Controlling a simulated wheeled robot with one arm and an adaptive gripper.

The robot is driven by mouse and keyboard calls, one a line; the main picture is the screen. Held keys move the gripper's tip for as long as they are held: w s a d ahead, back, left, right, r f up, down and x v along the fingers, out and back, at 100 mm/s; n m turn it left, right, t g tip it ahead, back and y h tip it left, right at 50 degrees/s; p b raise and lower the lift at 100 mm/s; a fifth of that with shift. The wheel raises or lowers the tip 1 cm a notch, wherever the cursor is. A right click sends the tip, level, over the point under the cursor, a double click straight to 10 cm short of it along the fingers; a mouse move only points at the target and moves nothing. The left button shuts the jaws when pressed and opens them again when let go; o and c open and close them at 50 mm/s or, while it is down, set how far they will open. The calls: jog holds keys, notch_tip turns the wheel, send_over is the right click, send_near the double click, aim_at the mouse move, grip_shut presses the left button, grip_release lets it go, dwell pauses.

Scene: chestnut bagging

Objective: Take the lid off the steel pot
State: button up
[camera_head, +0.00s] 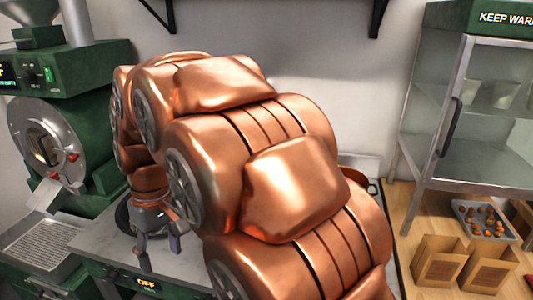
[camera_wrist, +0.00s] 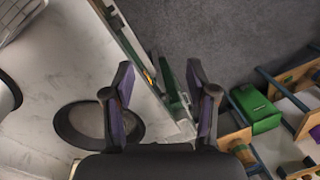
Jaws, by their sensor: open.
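My gripper (camera_head: 158,250) hangs over the grey worktop with its fingers pointing down. In the wrist view my gripper (camera_wrist: 160,78) has its two purple-grey fingers wide apart with nothing between them. I cannot make out the steel pot or its lid for certain in either view. My copper-coloured arm covers the middle of the head view and may hide them. A pale curved edge with a dark rim (camera_wrist: 8,95) is cut off at the left of the wrist view; I cannot tell what it is.
A black round ring (camera_wrist: 72,128) lies on the worktop left of my gripper. The green roaster (camera_head: 75,120) stands at the left. At the right are the warming cabinet (camera_head: 475,110), paper bags (camera_head: 438,262) and a chestnut tray (camera_head: 463,208). A green box (camera_wrist: 258,108) is beyond the worktop edge.

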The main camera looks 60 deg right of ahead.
jog(key=w+d+r+t+p, duration=0.1)
jog(key=w+d+r, duration=0.3)
jog(key=d, duration=0.5)
jog(key=w+d+r+t, duration=0.1)
jog(key=w+d, duration=0.5)
jog(key=d, duration=0.3)
jog(key=w+d+r+t+p, duration=0.1)
jog(key=w+d+r, duration=0.2)
jog(key=w+d, duration=0.35)
jog(key=s+d, duration=0.3)
jog(key=d, duration=0.6)
jog(key=s+d+f+t+h, duration=0.1)
jog(key=s+d, duration=0.2)
jog(key=d, duration=0.6)
jog(key=s+d+n+t+p, duration=0.1)
jog(key=s+d, duration=0.3)
jog(key=d, duration=0.5)
jog(key=shift+f, duration=0.3)
jog(key=b+x, duration=0.1)
jog(key=x, duration=0.1)
jog(key=shift+d+f, duration=0.1)
jog(key=shift+f, duration=0.35)
jog(key=shift+w+r, duration=0.1)
jog(key=shift+w, duration=0.05)
